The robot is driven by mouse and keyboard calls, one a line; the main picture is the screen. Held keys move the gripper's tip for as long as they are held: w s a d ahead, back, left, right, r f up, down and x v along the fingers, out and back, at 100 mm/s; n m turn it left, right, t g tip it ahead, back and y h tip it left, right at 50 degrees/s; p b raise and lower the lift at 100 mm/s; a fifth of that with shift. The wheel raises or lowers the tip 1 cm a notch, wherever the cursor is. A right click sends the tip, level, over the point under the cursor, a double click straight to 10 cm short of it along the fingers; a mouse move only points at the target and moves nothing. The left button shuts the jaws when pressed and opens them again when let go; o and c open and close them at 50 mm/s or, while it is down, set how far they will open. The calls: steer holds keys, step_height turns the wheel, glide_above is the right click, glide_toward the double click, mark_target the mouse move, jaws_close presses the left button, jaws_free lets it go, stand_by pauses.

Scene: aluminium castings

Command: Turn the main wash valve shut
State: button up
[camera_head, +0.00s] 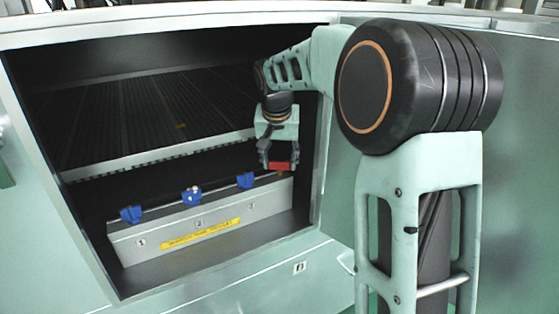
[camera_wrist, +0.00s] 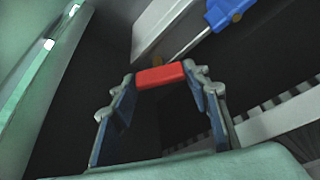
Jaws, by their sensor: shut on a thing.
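A red handle (camera_head: 281,166) sits at the right end of the pipe on a pale box (camera_head: 200,225) inside the open compartment. I take it to be the main wash valve's handle; no readable label confirms this. My gripper (camera_head: 279,164) reaches down from above and is shut on the red handle. In the wrist view the red handle (camera_wrist: 160,75) lies crosswise between the two fingertips of my gripper (camera_wrist: 164,78). The valve body under the handle is mostly hidden.
Blue valve handles (camera_head: 131,214), (camera_head: 191,196) and (camera_head: 245,180) stand along the same pipe to the left. A yellow label strip (camera_head: 200,233) is on the box front. A dark slatted bed (camera_head: 150,115) lies behind. The compartment's right wall is close to my gripper.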

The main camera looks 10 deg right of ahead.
mark_target(276, 166)
steer(key=m+h, duration=0.1)
steer(key=m, duration=0.2)
steer(key=m+h+p, duration=0.1)
steer(key=m, duration=0.1)
steer(key=shift+w+a+r+m+g, duration=0.1)
steer(key=shift+a+m+g, duration=0.1)
steer(key=shift+m+g, duration=0.2)
steer(key=m+g+p, duration=0.1)
steer(key=m+p, duration=0.1)
steer(key=m, duration=0.1)
steer(key=shift+w+h, duration=0.1)
steer(key=shift+h, duration=0.3)
steer(key=shift+m+g+p, duration=0.5)
steer(key=shift+m+p, duration=0.25)
steer(key=shift+m, duration=0.45)
steer(key=o, duration=1.2)
steer(key=shift+c, duration=0.2)
steer(key=a+r, duration=0.2)
steer(key=shift+s+a+r, duration=0.2)
steer(key=shift+s+r, duration=0.15)
steer(key=s+a, duration=0.1)
steer(key=a, duration=0.2)
steer(key=s+a, duration=0.1)
steer(key=a, duration=0.2)
steer(key=s+a, duration=0.1)
steer(key=a, duration=0.3)
steer(key=shift+s+a, duration=0.1)
